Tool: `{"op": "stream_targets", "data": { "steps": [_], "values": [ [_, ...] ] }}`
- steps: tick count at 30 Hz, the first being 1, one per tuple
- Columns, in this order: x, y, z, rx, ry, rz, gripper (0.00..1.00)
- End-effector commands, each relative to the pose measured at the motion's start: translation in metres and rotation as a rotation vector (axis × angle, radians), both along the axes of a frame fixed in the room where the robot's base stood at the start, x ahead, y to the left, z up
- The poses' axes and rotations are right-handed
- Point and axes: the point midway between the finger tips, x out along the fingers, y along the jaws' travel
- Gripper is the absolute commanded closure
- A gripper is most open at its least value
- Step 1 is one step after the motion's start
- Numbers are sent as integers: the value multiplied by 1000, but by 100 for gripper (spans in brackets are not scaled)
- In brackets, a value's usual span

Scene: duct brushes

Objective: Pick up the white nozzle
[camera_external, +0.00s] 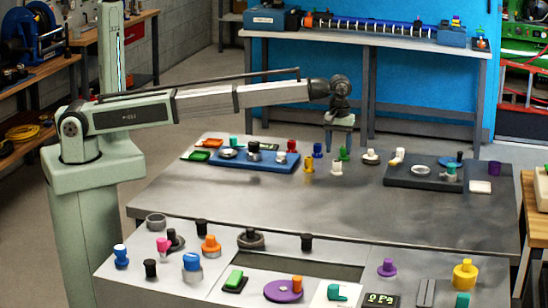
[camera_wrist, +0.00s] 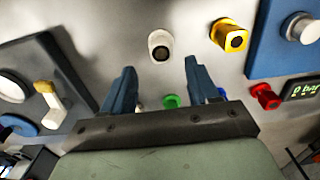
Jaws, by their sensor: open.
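The white nozzle (camera_external: 336,167) stands upright on the grey table, between the blue tray and the dark tray. In the wrist view the white nozzle (camera_wrist: 161,46) shows a dark round opening and lies just beyond the fingertips, between their lines. My gripper (camera_external: 340,149) points down above the table, over the area of the white nozzle. In the wrist view my gripper (camera_wrist: 160,68) has its two blue fingers wide apart with nothing between the tips. A gap to the nozzle appears to remain; its exact height is hard to tell.
A yellow nozzle (camera_external: 308,165) stands close beside the white one. A green piece (camera_external: 343,154) and a blue piece (camera_external: 318,150) are near. The blue tray (camera_external: 222,162) is left, the dark tray (camera_external: 400,181) right.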

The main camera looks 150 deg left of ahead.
Motion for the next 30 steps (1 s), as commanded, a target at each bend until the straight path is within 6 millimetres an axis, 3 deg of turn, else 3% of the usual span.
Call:
{"op": "stream_targets", "data": {
  "steps": [8,19,26,30],
  "values": [
    [1,-2,-16,-1,1,0,40],
    [3,-7,-58,-1,1,0,40],
    [3,-7,-60,0,0,0,40],
    [3,-7,-60,0,0,0,52]
  ]
}}
